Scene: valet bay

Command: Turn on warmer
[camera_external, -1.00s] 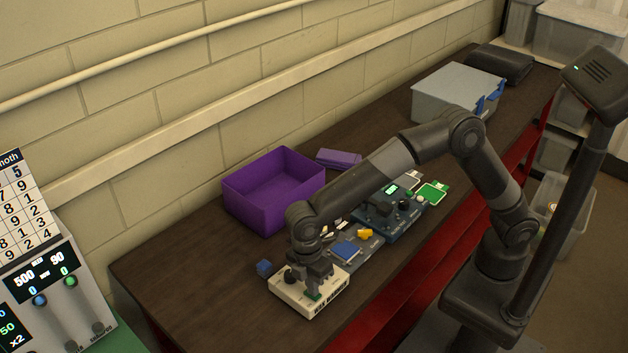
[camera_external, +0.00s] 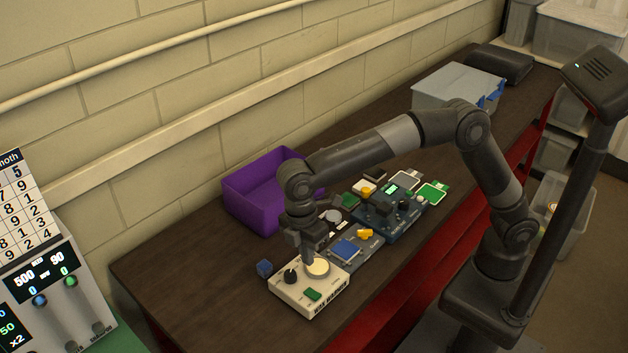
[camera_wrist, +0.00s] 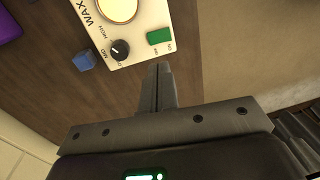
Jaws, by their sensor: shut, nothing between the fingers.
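The warmer (camera_external: 300,303) is a cream box marked with "WAX" on the dark bench. It has a black knob (camera_external: 290,276), a pale round top (camera_external: 317,267) and a green rocker switch (camera_external: 313,294). In the wrist view the warmer (camera_wrist: 144,51) is at the top, with the knob (camera_wrist: 120,49) and the green switch (camera_wrist: 158,36) in clear view. My gripper (camera_external: 308,262) is shut and empty, pointing down above the back of the warmer. Its fingertips (camera_wrist: 160,68) appear just below the switch in the wrist view. I cannot tell the switch's setting.
A small blue cube (camera_external: 264,268) lies left of the warmer. A purple bin (camera_external: 250,205) stands behind. A blue pad (camera_external: 346,250), a dark blue device (camera_external: 395,223) and several small parts lie to the right. A grey box (camera_external: 450,90) is further back. The front-left bench is bare.

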